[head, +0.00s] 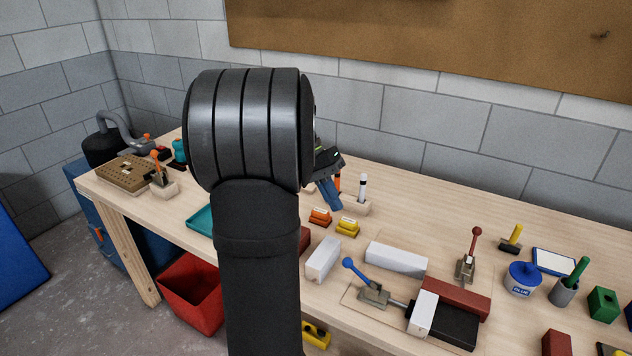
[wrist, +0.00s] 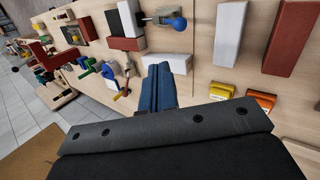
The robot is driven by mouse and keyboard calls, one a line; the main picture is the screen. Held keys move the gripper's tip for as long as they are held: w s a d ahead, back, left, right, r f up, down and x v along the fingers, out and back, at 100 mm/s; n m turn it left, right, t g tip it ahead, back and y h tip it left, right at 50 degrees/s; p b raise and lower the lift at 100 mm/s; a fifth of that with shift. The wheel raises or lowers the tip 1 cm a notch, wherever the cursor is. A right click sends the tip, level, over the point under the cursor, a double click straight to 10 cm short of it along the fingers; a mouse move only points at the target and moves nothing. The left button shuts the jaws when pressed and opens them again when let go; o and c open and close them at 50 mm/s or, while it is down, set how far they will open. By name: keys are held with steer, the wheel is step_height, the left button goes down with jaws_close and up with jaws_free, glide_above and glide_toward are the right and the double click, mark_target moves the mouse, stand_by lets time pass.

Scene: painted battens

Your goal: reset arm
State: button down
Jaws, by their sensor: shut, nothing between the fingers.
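My gripper (head: 331,196) is above the workbench, partly behind my own arm in the head view. Its blue fingers (wrist: 159,72) are shut together with nothing between them and touch nothing that I can see. Below are a white block (head: 322,258) and a second white block (head: 396,258), lying apart on the bench. A dark red batten (head: 458,297) and a white batten (head: 421,314) meet near a black block (head: 450,328) by the blue-handled clamp (head: 370,290). In the wrist view a red block (wrist: 290,38) lies near a white block (wrist: 230,32).
Orange (head: 320,216) and yellow (head: 348,227) pieces sit near my gripper, beside a marker holder (head: 357,205). A red-handled clamp (head: 466,265), a glue pot (head: 522,279) and a green-handled tool (head: 572,280) stand at right. A red bin (head: 192,290) is on the floor.

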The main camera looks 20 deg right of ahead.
steer(key=x, duration=0.7)
steer(key=a+x, duration=0.1)
steer(key=x, duration=0.3)
steer(key=shift+w+d+f, duration=0.1)
steer(key=shift+w+f, duration=0.05)
steer(key=shift+f, duration=0.25)
steer(key=shift+s+d+r+t+y, duration=0.25)
steer(key=shift+s+d+t+y, duration=0.5)
steer(key=shift+s, duration=0.1)
steer(key=shift+s+d+r+t+y, duration=0.3)
steer(key=shift+s+d+t+y, duration=0.4)
steer(key=shift+s+t, duration=0.1)
